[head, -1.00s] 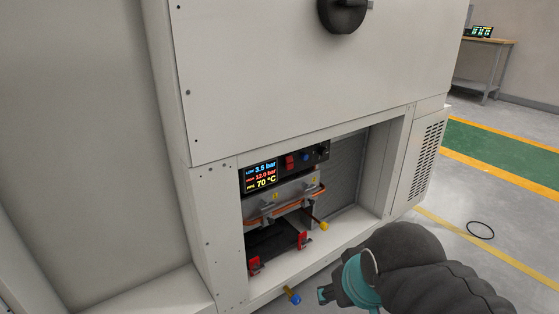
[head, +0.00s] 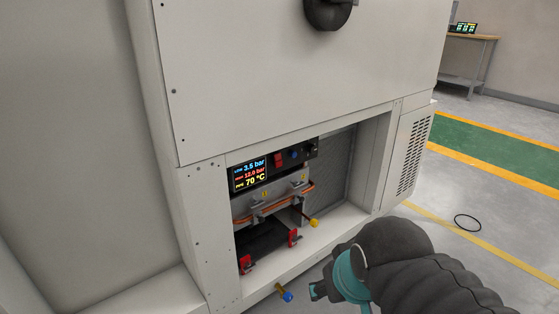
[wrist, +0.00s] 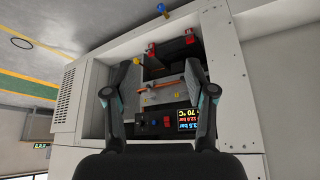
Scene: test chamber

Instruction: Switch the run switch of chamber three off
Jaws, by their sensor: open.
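In the wrist view the panel appears upside down, and the red switch (wrist: 168,122) shows between the fingers. My gripper (wrist: 160,78) is open and empty, facing the bay. In the head view my gripper (head: 317,291) is in front of the bay, lower right of the panel, apart from the switch.
Below the panel are a copper pipe (head: 272,210), red clamps (head: 293,237) and a yellow-ended lever (head: 314,223). A blue-ended valve (head: 287,296) sticks out at the bay's lower edge. The bay's frame encloses the opening. Open floor lies right, with a black ring (head: 467,222).

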